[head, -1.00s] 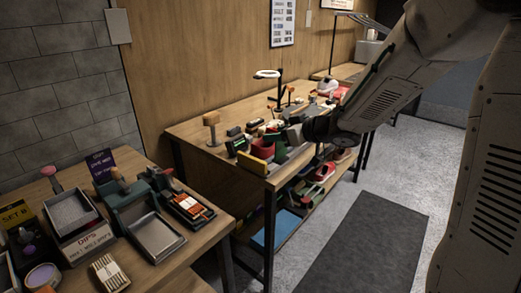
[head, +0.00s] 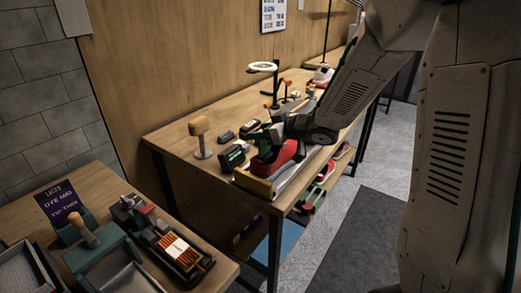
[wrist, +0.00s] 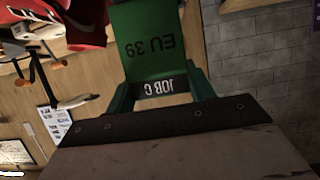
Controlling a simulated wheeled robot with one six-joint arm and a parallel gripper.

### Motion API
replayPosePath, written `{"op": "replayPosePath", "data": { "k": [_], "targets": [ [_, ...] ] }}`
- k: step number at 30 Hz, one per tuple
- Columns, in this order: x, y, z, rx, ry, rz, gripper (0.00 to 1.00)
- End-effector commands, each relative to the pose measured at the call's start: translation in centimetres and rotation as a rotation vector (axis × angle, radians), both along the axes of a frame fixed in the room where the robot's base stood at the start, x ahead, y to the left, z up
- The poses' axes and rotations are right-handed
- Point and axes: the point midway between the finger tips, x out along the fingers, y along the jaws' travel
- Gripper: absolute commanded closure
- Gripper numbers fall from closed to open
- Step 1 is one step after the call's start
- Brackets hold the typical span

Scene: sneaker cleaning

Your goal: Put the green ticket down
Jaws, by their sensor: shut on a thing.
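The green ticket (wrist: 148,45) shows in the wrist view with dark "EU 39" print and a "JOB C" strip, both upside down. My gripper (wrist: 160,92) is shut on it, with a green finger at each side of its lower end. In the head view my gripper (head: 270,135) is over the far workbench, just above a red shoe (head: 284,160). I cannot clearly make out the ticket there, and whether it touches anything is hidden.
A yellow block (head: 254,185) stands at the workbench's near edge. A black device with a green display (head: 235,156), a wooden-topped stand (head: 201,135) and a ring lamp (head: 262,67) are nearby. A second table (head: 25,212) holds trays.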

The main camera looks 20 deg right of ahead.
Motion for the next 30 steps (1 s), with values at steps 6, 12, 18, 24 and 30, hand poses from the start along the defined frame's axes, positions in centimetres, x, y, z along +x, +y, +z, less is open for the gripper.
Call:
{"op": "replayPosePath", "data": {
  "k": [6, 12, 18, 24, 30],
  "targets": [
    [0.0, 0.0, -2.4, 0.001, 0.003, 0.0, 0.79],
    [0.0, 0.2, -5.0, 0.001, 0.002, 0.001, 0.79],
    [0.0, 0.3, -5.2, -0.001, -0.002, 0.004, 0.79],
    [0.0, 0.3, -5.5, 0.0, -0.001, 0.004, 0.79],
    [0.0, 0.3, -5.5, 0.0, -0.001, 0.004, 0.38]
  ]
}}
